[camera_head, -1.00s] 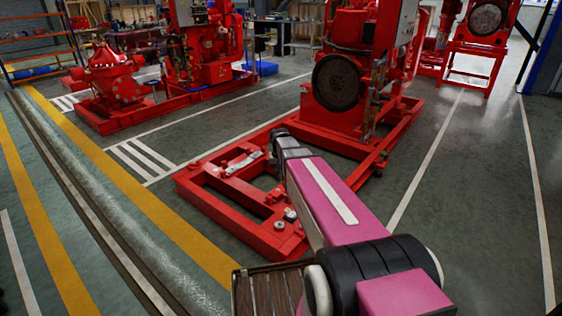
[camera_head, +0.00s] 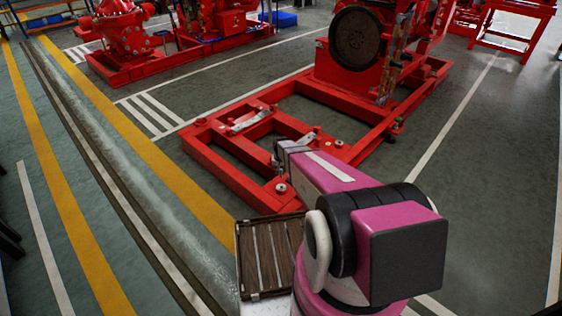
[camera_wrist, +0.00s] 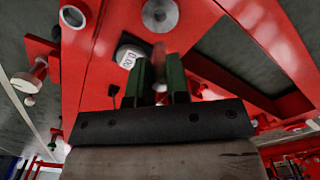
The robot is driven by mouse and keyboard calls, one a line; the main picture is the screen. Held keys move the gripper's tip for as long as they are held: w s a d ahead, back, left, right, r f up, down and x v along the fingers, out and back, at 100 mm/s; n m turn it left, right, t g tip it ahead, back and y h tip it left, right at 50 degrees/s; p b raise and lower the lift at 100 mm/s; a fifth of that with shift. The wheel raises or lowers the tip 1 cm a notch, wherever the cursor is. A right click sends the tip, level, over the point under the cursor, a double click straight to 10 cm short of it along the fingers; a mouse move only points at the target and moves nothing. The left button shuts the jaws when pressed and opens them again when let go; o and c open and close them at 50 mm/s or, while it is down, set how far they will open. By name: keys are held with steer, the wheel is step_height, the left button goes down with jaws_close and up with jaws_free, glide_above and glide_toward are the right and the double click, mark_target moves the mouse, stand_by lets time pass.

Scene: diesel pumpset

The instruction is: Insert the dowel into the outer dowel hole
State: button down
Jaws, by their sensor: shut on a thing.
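In the wrist view my gripper (camera_wrist: 160,82) has two green fingers shut on a short, blurred brown-grey piece, probably the dowel (camera_wrist: 159,58), which stands up between them. The fingers are over the red base frame (camera_wrist: 105,45). A round metal fitting with a dark centre (camera_wrist: 160,14) lies beyond the dowel, and another round fitting (camera_wrist: 73,16) is at the upper left. I cannot tell which is the outer dowel hole. In the head view my arm hides the fingers and dowel; the frame (camera_head: 205,165) lies beyond the arm.
A white lettered disc (camera_wrist: 128,57) sits just left of the fingers. A knob-like part (camera_wrist: 28,78) projects at the left. In the head view a slatted wooden pallet or box (camera_head: 268,255) stands beside my arm. The engine's dark flywheel (camera_head: 355,40) rises behind the frame. Open floor lies right.

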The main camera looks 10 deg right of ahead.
steer(key=shift+f, duration=0.5)
steer(key=shift+f, duration=2.9)
steer(key=shift+f, duration=1.85)
steer(key=c, duration=1)
jaws_free()
step_height(320, 180, up, 11)
steer(key=shift+f, duration=0.1)
